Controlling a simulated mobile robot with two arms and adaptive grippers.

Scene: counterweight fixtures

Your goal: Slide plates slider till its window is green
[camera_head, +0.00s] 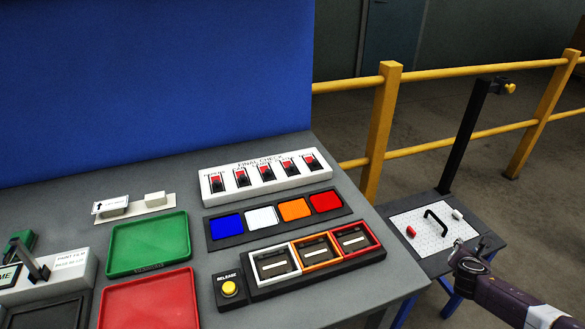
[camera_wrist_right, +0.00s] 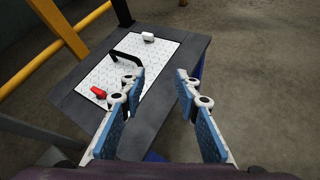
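A small pale fixture (camera_head: 134,207) lies on the grey workbench in the head view, behind the green tray. It carries a block with a black arrow label on its left and a plain white block (camera_head: 155,198) on its right. It may be the plates slider, but the lettering is too small to read. I cannot make out a green window on it. My right gripper (camera_head: 474,249) is beside the small side table, far right of this fixture. In the right wrist view it (camera_wrist_right: 160,84) is open, with nothing between its fingers. My left gripper is not in view.
The workbench holds a green tray (camera_head: 150,243), a red tray (camera_head: 150,300), a switch panel (camera_head: 265,175), coloured tiles (camera_head: 226,225) and a yellow button (camera_head: 229,289). Yellow railings (camera_head: 380,130) stand behind.

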